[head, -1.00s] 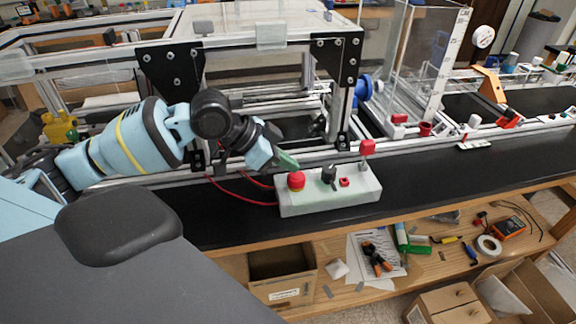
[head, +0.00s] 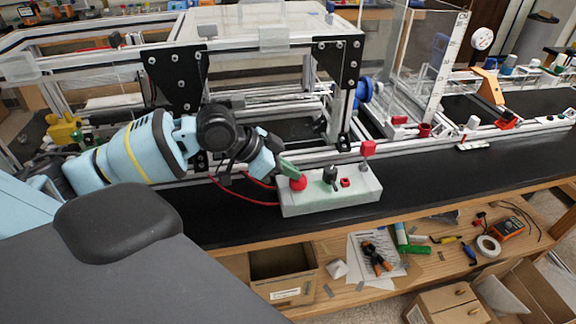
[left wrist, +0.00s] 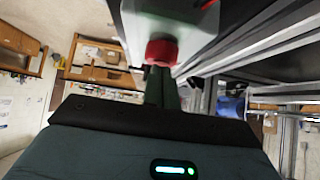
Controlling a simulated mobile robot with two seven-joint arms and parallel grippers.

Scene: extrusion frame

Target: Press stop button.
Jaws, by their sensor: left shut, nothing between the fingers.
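The red round stop button (head: 298,184) sits at the left end of a pale control box (head: 332,198) on the black bench top. My left gripper (head: 290,170) is shut and empty, its green fingertips at the top of the button. In the left wrist view the shut green fingers (left wrist: 161,88) point at the red button (left wrist: 161,52), and their tips meet its near edge or overlap it. I cannot tell whether the button is pushed in. My right gripper is not in view.
An aluminium extrusion frame (head: 270,45) stands behind. Clear black bench (head: 440,168) lies to the right.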

